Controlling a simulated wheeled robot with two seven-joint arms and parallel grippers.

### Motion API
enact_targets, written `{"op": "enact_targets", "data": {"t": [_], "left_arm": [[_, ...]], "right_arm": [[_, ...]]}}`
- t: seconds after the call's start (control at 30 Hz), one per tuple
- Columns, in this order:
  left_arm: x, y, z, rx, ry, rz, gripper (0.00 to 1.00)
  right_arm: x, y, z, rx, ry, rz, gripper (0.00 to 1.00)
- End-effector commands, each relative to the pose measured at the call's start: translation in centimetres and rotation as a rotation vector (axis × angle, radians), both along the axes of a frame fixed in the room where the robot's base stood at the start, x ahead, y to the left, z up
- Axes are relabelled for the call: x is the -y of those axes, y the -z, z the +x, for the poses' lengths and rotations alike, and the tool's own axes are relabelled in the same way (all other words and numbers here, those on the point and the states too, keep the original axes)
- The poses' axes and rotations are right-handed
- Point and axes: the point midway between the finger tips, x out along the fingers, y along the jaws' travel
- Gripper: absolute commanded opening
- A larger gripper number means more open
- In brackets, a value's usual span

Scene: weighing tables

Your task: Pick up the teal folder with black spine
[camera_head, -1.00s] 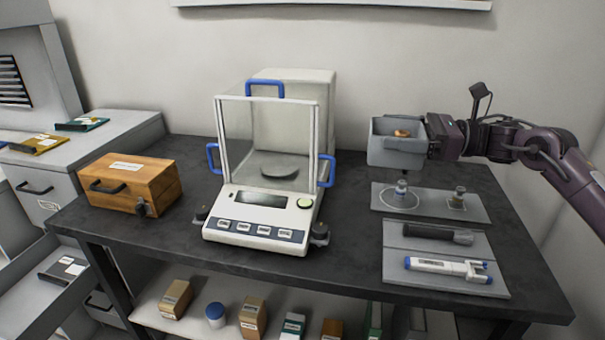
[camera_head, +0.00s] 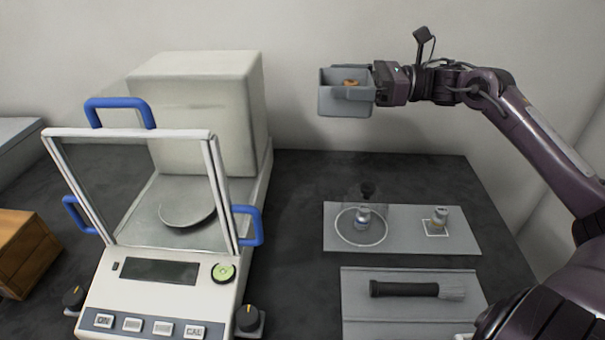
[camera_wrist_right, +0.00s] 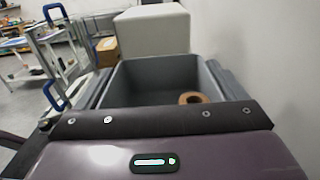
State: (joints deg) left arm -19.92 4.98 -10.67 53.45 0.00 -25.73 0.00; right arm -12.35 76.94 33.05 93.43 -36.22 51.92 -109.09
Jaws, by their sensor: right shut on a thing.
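The teal folder with black spine is not in the head view now, and I cannot make it out for sure among the small items at the far left of the right wrist view. My right gripper (camera_head: 374,84) is shut on the wall of a grey bin (camera_head: 343,101) and holds it in the air above the back of the table. The bin also fills the middle of the right wrist view (camera_wrist_right: 150,78), with a brown ring (camera_wrist_right: 193,98) inside it. My left gripper is not in view.
A balance with glass shield (camera_head: 160,271) stands on the dark table (camera_head: 290,215), left of the bin. Grey mats (camera_head: 400,242) hold small weights, and a black-handled brush (camera_head: 405,289) lies in front. A wooden box (camera_head: 25,250) is at the left edge.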

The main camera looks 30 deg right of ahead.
Motion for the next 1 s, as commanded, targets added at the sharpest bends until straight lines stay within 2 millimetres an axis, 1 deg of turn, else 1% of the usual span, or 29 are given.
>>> {"op": "enact_targets", "data": {"t": [0.17, 0.3, 0.5, 0.6, 0.77, 1.0], "left_arm": [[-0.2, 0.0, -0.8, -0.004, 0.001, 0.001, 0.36], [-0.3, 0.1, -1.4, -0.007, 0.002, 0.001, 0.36], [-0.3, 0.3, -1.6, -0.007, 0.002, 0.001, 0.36], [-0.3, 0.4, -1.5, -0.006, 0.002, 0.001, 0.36], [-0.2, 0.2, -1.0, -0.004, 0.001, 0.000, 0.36], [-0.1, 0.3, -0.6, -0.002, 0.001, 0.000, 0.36]], "right_arm": [[0.0, 3.9, 0.0, -0.007, 0.001, 0.005, 0.64], [0.0, 7.7, 0.0, -0.006, 0.000, 0.004, 0.64], [0.0, 12.8, 0.0, -0.002, 0.001, 0.003, 0.64], [0.0, 14.5, 0.0, 0.000, 0.000, 0.002, 0.64], [0.0, 15.8, 0.0, 0.001, 0.001, 0.001, 0.64], [0.0, 18.9, 0.0, 0.001, 0.000, 0.002, 0.64]]}}
